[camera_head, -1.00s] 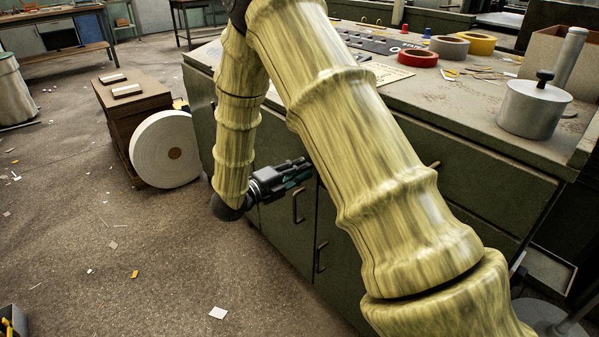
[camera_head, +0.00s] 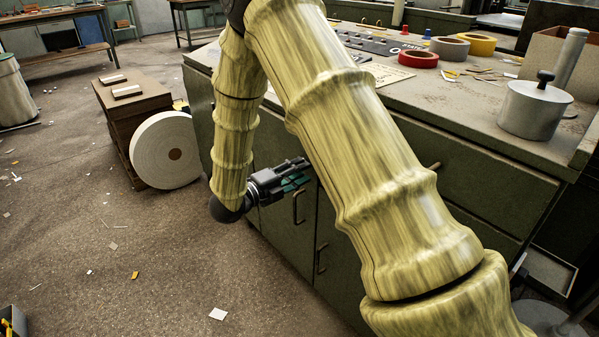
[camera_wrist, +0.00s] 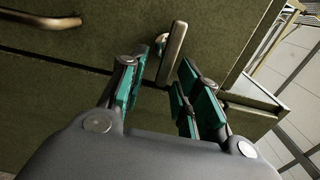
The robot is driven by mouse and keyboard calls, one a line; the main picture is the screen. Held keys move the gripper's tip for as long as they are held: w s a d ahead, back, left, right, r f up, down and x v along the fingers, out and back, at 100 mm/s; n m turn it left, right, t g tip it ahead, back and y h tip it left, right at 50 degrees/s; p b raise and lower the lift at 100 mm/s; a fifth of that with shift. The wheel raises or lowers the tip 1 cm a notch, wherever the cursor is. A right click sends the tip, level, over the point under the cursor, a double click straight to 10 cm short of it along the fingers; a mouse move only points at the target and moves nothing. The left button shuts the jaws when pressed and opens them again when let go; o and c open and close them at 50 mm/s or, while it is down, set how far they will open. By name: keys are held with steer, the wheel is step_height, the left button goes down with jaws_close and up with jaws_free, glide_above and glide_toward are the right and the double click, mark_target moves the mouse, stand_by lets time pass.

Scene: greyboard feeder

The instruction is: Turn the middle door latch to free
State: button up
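The latch (camera_wrist: 173,52) is a brass-coloured bar on a round mount on the dark green cabinet front, in the upper middle of the wrist view. The bar stands nearly upright in that picture, tilted slightly. My gripper (camera_wrist: 161,72) is open, with its teal-padded fingers on either side of the bar's lower end in the picture. I cannot tell whether either finger touches it. In the head view my gripper (camera_head: 296,174) is at the cabinet front, and I cannot make out the latch there.
A curved handle (camera_wrist: 40,20) is at the wrist view's upper left. In the head view, the green cabinet has door handles (camera_head: 298,207) below my gripper. A white roll (camera_head: 165,150) stands on the floor to the left. The floor in front is mostly open, with scattered scraps.

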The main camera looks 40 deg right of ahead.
steer(key=a, duration=1.1)
steer(key=shift+s+a, duration=0.25)
steer(key=shift+s, duration=0.2)
steer(key=s+f+n+t+y, duration=0.3)
steer(key=f+n+t+y, duration=0.45)
steer(key=f+n, duration=1.25)
steer(key=s+a+f+n+g+y, duration=0.35)
steer(key=s+f+n+y, duration=0.2)
steer(key=s+f, duration=0.5)
steer(key=s+a+f+n+g+y, duration=0.35)
steer(key=s+f+n, duration=0.35)
steer(key=s, duration=0.6)
steer(key=s+a+f+n+g+y, duration=0.2)
steer(key=s, duration=0.8)
step_height(320, 180, up, 30)
steer(key=p, duration=3)
steer(key=shift+w+d, duration=0.25)
steer(key=shift+w, duration=0.05)
